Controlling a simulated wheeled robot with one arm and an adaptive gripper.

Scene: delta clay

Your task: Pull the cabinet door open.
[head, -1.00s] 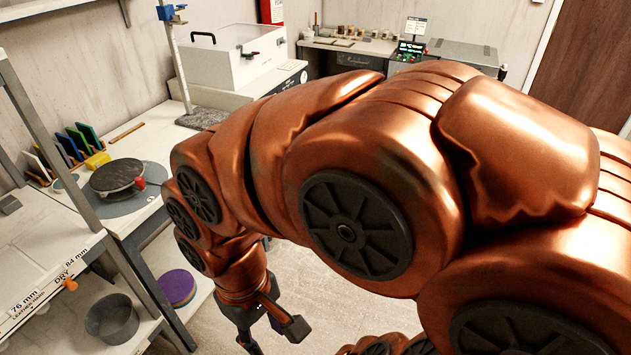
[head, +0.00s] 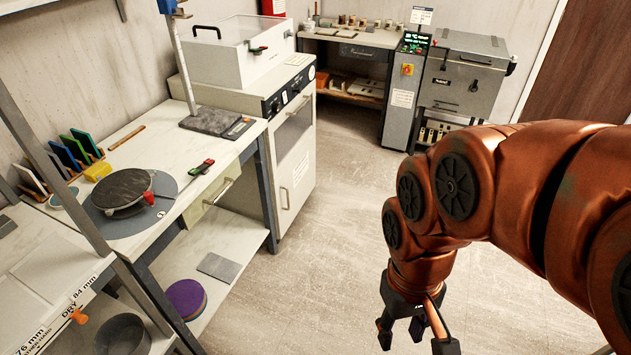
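The white cabinet (head: 246,105) stands left of the middle in the head view, beyond the workbench. Its front door (head: 297,152) faces right, looks shut and has a dark window. A small upright handle (head: 284,198) sits on the door's near edge, and a bar handle (head: 300,105) is above the door. My gripper (head: 415,338) is low in the picture, to the right of the cabinet and well apart from it. It points down with its fingers spread, and nothing shows between them.
A workbench (head: 190,215) with a round turntable (head: 122,190) is at the left. A grey kiln (head: 463,75) and its control post (head: 401,100) stand at the back right. The floor (head: 335,200) between the cabinet and my arm is clear.

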